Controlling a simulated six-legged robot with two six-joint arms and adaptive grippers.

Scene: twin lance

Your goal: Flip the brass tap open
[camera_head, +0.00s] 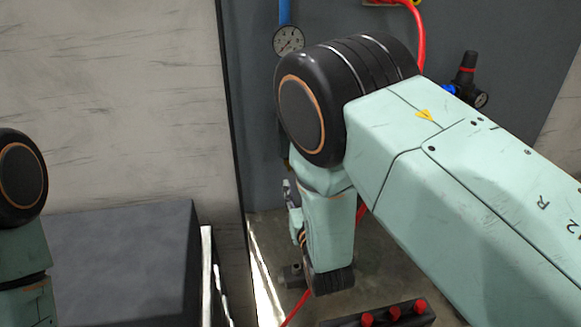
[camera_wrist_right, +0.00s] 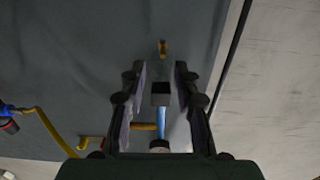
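A brass-coloured bar (camera_wrist_right: 143,126) lies crosswise beside a blue pipe (camera_wrist_right: 161,118) in the right wrist view. It looks like the tap's lever, partly behind the left-hand finger. My right gripper (camera_wrist_right: 160,70) is open, its two fingers apart on either side of a dark square block (camera_wrist_right: 160,93) and the pipe. I cannot tell whether a finger touches the bar. A small upright brass piece (camera_wrist_right: 162,47) shows beyond the fingertips. In the head view my right arm hides the tap, and the gripper is mostly hidden. My left gripper is out of view.
A pressure gauge (camera_head: 289,40) hangs on the blue pipe (camera_head: 285,11) on the grey panel (camera_head: 505,30). A red hose (camera_head: 416,35) and a black regulator (camera_head: 466,68) are to its right. A dark box (camera_head: 120,260) stands lower left; a red-knobbed block (camera_head: 393,313) lies below.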

